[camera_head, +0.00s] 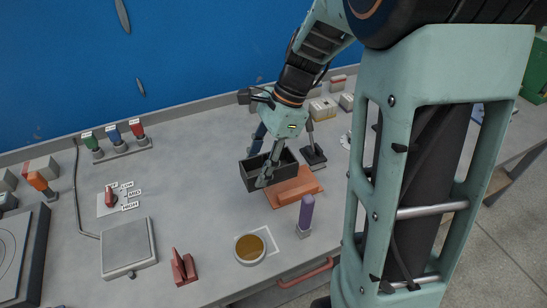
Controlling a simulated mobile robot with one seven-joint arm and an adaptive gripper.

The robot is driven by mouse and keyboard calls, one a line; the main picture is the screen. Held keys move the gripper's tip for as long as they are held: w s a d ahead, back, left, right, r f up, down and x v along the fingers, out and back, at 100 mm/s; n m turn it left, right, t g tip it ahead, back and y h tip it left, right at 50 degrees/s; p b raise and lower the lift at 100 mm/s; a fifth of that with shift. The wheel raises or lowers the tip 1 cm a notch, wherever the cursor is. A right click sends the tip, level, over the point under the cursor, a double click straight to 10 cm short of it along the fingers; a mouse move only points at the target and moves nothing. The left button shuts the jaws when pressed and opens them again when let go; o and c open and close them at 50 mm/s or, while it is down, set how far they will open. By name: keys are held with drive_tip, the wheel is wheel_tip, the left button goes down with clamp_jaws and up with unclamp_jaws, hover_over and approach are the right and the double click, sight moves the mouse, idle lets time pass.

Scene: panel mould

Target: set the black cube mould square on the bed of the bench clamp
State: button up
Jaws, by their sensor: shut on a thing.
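The black cube mould (250,178) is an open-topped dark box near the middle of the bench. My gripper (264,178) reaches down into it from above and is shut on it, a finger showing at its near wall. Whether the mould touches the surface under it is hard to tell. My gripper and the mould hide part of the area behind.
An orange-brown block (299,188) on an orange mat lies right of the mould. A purple-topped post (306,212), a bowl of brown stuff (250,248) and a red stand (183,269) are in front. A grey scale plate (129,246) is left. Bare bench lies left of the mould.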

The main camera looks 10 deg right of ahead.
drive_tip(key=w+f, duration=0.3)
drive_tip(key=w, duration=0.1)
drive_tip(key=w+f+p, duration=0.1)
drive_tip(key=w+f, duration=0.2)
drive_tip(key=w, duration=0.1)
drive_tip(key=w+a+f, duration=0.1)
drive_tip(key=w+f, duration=0.1)
drive_tip(key=w, duration=0.2)
drive_tip(key=shift+f, duration=0.4)
drive_tip(key=shift+w+f+p, duration=0.15)
drive_tip(key=shift+f+p, duration=0.1)
drive_tip(key=shift+f, duration=0.65)
drive_tip(key=shift+w+f+p, duration=0.15)
drive_tip(key=shift+f+p, duration=0.05)
drive_tip(key=shift+f, duration=0.7)
drive_tip(key=shift+f, duration=0.15)
drive_tip(key=o, duration=1.3)
